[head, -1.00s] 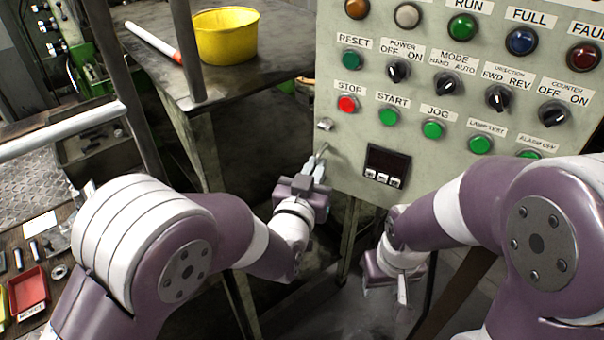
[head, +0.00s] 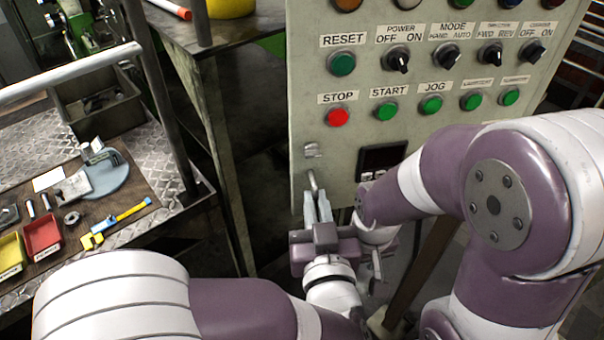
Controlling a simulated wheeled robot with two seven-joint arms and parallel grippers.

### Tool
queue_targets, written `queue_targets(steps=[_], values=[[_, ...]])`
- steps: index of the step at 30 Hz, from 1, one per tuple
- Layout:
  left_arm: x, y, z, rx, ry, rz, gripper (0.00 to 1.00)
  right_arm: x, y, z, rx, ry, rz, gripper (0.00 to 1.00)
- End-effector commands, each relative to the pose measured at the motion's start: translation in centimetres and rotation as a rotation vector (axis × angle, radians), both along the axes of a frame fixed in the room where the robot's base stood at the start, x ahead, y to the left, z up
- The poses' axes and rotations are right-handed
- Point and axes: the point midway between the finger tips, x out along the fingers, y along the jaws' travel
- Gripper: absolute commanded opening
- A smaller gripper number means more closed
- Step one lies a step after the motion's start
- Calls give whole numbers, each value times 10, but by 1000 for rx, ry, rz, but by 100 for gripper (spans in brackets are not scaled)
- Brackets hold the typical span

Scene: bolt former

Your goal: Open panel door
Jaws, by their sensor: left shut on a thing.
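The panel door (head: 335,115) is a pale grey-green plate with labelled buttons and knobs, at the upper right in the head view. A small metal handle (head: 313,180) juts from its lower left corner, below a small latch-like fitting (head: 311,150). My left gripper (head: 318,205) is shut on the handle, with its fingers pointing up at it; the fingers hide the handle's lower part. My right gripper (head: 376,264) is low, just right of the left one, below the panel and partly hidden by my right arm. I cannot tell its jaw state.
A dark metal table (head: 225,28) with a yellow tub (head: 231,7) stands behind, left of the panel. A workbench at left holds a red tray (head: 42,236), a yellow tray (head: 11,256) and a yellow caliper-like tool (head: 119,222). Dark posts stand between.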

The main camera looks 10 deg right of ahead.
Motion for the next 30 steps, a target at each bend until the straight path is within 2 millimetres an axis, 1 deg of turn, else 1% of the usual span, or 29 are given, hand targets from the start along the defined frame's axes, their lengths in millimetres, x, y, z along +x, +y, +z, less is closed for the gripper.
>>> queue_targets(steps=[1,3,7,12,22,23,24,25,30], values=[[-8,-6,4,-5,-8,-13,0,1,0,2,0,-3,0,43],[-17,-7,4,-6,-7,-13,0,1,0,2,0,-3,0,43],[-27,-8,5,-7,-9,-12,0,1,0,3,0,-3,0,43],[-32,-9,5,-7,-9,-12,0,1,0,3,0,-3,0,43],[-32,-9,5,-7,-9,-11,0,1,0,3,0,-2,0,43],[-32,-9,5,-8,-10,-11,20,1,0,3,0,-2,0,43],[-32,-8,5,-7,-9,-11,33,1,0,3,0,-2,0,43],[-32,-8,4,-6,-9,-10,36,1,0,3,0,-2,0,43],[-31,-7,3,-3,-7,-7,36,1,0,3,0,-2,0,43]])
